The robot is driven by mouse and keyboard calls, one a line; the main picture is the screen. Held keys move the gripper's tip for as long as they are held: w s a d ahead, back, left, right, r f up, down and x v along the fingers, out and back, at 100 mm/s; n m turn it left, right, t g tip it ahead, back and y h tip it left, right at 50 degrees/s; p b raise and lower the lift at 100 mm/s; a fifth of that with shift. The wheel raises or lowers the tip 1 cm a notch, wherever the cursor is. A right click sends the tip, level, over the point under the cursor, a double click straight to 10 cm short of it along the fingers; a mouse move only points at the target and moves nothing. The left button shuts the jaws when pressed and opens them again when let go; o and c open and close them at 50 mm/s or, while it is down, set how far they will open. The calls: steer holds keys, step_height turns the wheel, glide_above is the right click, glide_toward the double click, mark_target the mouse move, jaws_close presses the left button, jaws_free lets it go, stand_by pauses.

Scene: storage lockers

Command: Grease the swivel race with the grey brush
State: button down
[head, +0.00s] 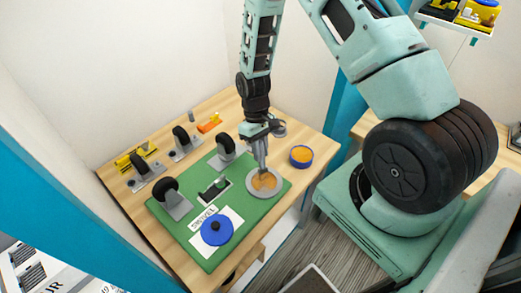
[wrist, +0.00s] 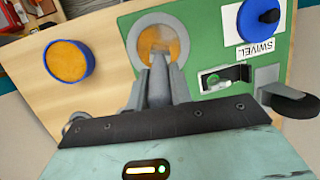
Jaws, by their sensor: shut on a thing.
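The swivel race appears to be the pale grey ring (head: 250,190) on the green mat, with an orange-tan surface inside it. It also shows in the wrist view (wrist: 133,40). My gripper (head: 263,168) points down over this ring, its fingers close together; it also shows in the wrist view (wrist: 159,70). It is shut on what I take to be the grey brush, which is mostly hidden by the fingers. A blurred tip reaches the orange surface; contact is unclear. A blue tub (head: 301,155) of orange grease stands right of the mat.
A blue disc with a dark knob (head: 216,229) lies by the SWIVEL label on the green mat (head: 200,255). Several black caster wheels (head: 170,190) stand at the left and back. Yellow (head: 125,160) and orange (head: 209,122) items lie at the back edge.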

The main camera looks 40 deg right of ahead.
steer(key=shift+f+b, duration=0.65)
steer(key=shift+f, duration=0.2)
stand_by(0.3)
steer(key=shift+s+a, duration=0.3)
steer(key=shift+s, duration=0.15)
steer(key=shift+s+a, duration=0.35)
steer(key=shift+s, duration=0.2)
steer(key=shift+w+d, duration=0.35)
steer(key=shift+w, duration=0.2)
stand_by(1.2)
